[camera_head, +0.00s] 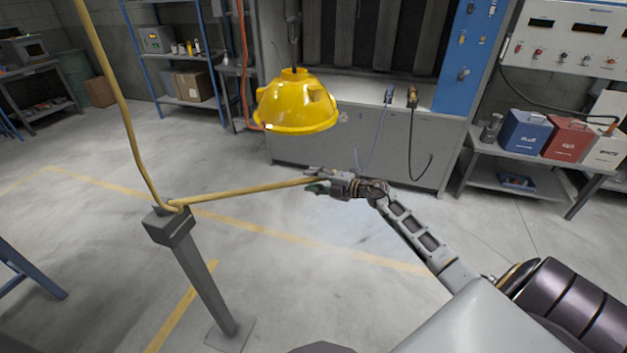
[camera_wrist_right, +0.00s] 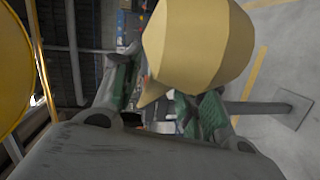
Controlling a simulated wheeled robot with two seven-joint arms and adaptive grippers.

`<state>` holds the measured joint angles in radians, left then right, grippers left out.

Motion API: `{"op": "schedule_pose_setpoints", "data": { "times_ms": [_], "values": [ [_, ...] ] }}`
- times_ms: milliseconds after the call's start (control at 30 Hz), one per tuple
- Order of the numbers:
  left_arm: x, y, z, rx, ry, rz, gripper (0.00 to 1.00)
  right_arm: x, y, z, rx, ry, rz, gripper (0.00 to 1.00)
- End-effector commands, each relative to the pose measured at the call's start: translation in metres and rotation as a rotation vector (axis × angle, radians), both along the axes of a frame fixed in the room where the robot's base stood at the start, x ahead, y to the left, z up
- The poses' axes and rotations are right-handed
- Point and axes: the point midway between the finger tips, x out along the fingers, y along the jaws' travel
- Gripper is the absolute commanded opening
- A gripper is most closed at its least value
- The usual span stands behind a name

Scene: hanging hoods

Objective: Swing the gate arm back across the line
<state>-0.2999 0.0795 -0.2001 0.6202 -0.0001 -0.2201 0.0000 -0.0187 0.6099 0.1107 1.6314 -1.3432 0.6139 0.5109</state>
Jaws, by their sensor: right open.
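The gate arm (camera_head: 245,188) is a thin yellow bar that runs from the top of a grey post (camera_head: 185,250) to my right gripper (camera_head: 318,184). In the head view, its free end meets the fingers of that gripper. In the right wrist view, the pale yellow end of the gate arm (camera_wrist_right: 198,45) fills the upper middle, close to the camera. The green-padded fingers of my right gripper (camera_wrist_right: 160,98) are apart on both sides of it. I cannot tell whether they touch it. Yellow lines (camera_head: 300,240) are painted on the floor. My left gripper is not in view.
A yellow hood (camera_head: 295,103) hangs above and behind my right gripper; its edge shows at the left in the right wrist view (camera_wrist_right: 12,70). A second yellow bar (camera_head: 125,110) rises from the post. A grey cabinet (camera_head: 300,150) stands behind. The floor at left is mostly clear.

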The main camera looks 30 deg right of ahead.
Motion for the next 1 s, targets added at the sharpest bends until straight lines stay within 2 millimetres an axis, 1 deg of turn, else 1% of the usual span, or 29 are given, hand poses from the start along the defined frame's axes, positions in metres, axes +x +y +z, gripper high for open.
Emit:
{"op": "schedule_pose_setpoints", "data": {
  "times_ms": [367,600,700,1000],
  "values": [
    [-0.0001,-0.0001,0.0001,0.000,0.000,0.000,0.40,0.0016,0.0010,-0.0004,0.000,0.000,0.000,0.42],
    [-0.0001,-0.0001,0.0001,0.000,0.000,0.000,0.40,0.0015,0.0009,-0.0003,0.000,0.000,0.000,0.12],
    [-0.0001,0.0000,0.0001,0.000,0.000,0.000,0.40,0.0014,0.0008,-0.0004,0.000,0.001,0.000,0.00],
    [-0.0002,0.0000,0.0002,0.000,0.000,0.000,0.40,0.0017,0.0010,-0.0007,0.000,0.001,0.000,0.00]
  ]
}}
